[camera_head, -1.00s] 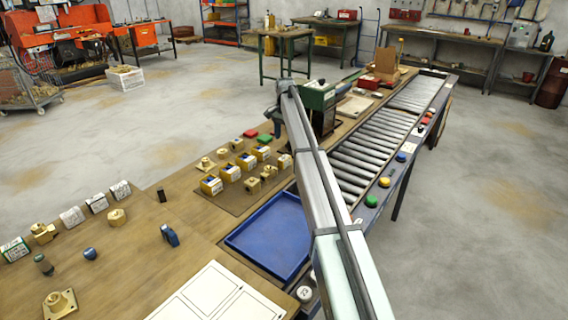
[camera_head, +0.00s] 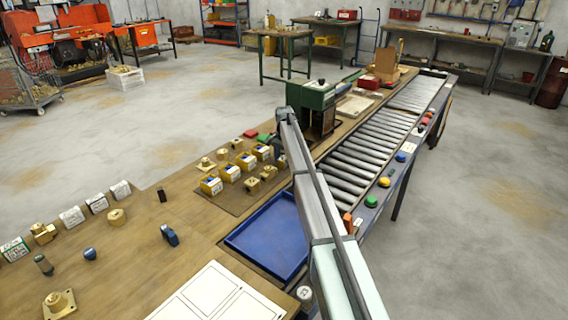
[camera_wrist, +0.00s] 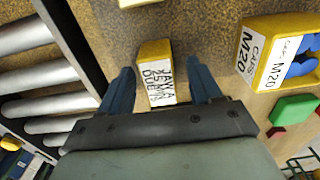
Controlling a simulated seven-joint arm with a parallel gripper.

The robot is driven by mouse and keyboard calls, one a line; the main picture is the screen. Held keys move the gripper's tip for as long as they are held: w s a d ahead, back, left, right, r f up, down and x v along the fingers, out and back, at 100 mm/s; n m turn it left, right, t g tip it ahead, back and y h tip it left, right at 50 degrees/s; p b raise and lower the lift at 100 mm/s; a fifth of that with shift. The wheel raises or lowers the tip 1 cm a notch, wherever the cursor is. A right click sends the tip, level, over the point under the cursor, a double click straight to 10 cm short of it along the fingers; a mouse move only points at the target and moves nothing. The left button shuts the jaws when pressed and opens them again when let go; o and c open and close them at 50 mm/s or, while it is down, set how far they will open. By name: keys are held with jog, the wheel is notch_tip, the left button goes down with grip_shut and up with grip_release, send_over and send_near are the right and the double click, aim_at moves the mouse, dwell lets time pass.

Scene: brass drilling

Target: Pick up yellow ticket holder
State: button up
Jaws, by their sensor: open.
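The yellow ticket holder (camera_wrist: 154,52), a small yellow block with a white printed label, stands on the brown mat in the wrist view. My gripper (camera_wrist: 160,80) is open, with one dark blue finger on each side of the holder's near end. The fingers look apart from it; their height over the mat is hard to judge. In the head view the holder (camera_head: 283,162) is small and partly hidden by my arm, and my gripper (camera_head: 278,146) is largely hidden too.
A yellow M20 bin (camera_wrist: 247,60) with blue caps stands right of the holder in the wrist view, near a green block (camera_wrist: 294,109). Conveyor rollers (camera_wrist: 28,72) lie left. In the head view, a blue tray (camera_head: 265,238) and a green machine (camera_head: 312,97) stand close by.

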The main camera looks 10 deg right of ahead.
jog(key=shift+f, duration=0.15)
jog(key=c, duration=1.1)
jog(key=shift+o, duration=0.2)
